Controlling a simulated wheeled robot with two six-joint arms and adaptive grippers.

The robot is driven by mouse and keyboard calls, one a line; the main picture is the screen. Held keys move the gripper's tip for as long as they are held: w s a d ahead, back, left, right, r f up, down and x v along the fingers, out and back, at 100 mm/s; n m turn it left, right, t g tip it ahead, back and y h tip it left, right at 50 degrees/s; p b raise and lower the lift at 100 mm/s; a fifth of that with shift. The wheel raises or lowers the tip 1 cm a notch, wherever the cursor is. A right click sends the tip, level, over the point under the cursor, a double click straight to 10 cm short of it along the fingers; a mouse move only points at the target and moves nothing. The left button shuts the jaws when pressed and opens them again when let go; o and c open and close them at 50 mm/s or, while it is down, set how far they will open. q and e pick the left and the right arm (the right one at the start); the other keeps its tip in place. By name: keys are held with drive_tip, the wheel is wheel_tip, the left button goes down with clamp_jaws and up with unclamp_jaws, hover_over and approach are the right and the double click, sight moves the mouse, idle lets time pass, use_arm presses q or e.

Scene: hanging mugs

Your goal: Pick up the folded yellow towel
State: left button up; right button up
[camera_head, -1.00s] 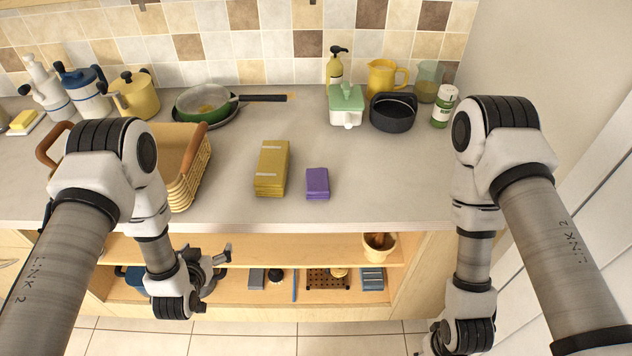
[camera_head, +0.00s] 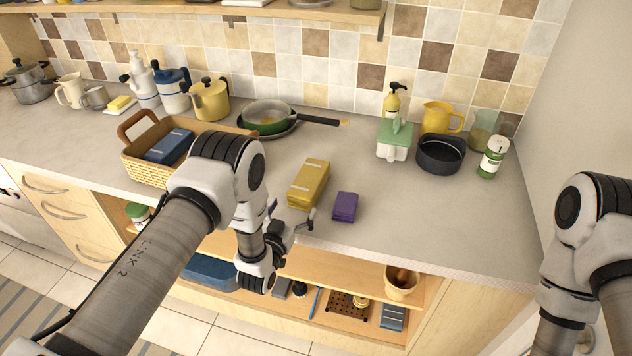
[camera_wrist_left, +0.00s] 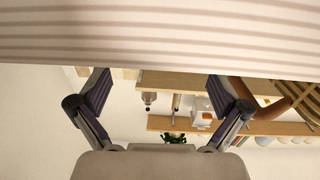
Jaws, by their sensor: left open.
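The folded yellow towel (camera_head: 309,184) lies on the counter, a flat oblong stack with a pale band across it. A folded purple towel (camera_head: 345,206) lies just to its right. My left gripper (camera_head: 292,215) is open and empty by the counter's front edge, nearer to me than the yellow towel and apart from it. The left wrist view shows its two fingers spread (camera_wrist_left: 161,92) with nothing held between them; I cannot make out the yellow towel there. My right arm is at the right edge of the head view, and its gripper is out of frame.
A wicker basket (camera_head: 150,172) with a folded blue towel (camera_head: 169,147) stands left of the yellow towel. A pan (camera_head: 266,118) is behind it. A black pot (camera_head: 440,153) and a green-lidded container (camera_head: 394,140) stand at the right. The counter right of the purple towel is clear.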

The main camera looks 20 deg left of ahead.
sight(298, 199)
use_arm(q)
drive_tip(key=shift+w+a+r+p, duration=0.1)
drive_tip(key=shift+w+r+p, duration=0.05)
drive_tip(key=shift+w+p, duration=0.3)
drive_tip(key=shift+w+a+r+p, duration=0.1)
drive_tip(key=shift+w+r+p, duration=0.05)
drive_tip(key=shift+w+p, duration=0.25)
drive_tip(key=w, duration=0.3)
drive_tip(key=shift+d+f+p, duration=0.3)
drive_tip(key=shift+d+p, duration=0.05)
drive_tip(key=shift+p, duration=0.05)
drive_tip(key=shift+w+d+f, duration=0.15)
drive_tip(key=shift+w+f, duration=0.05)
drive_tip(key=shift+w, duration=0.2)
drive_tip(key=shift+s, duration=0.1)
drive_tip(key=shift+r, duration=0.1)
drive_tip(key=c, duration=0.5)
drive_tip(key=shift+s, duration=0.1)
drive_tip(key=c, duration=0.6)
drive_tip(key=shift+c, duration=0.2)
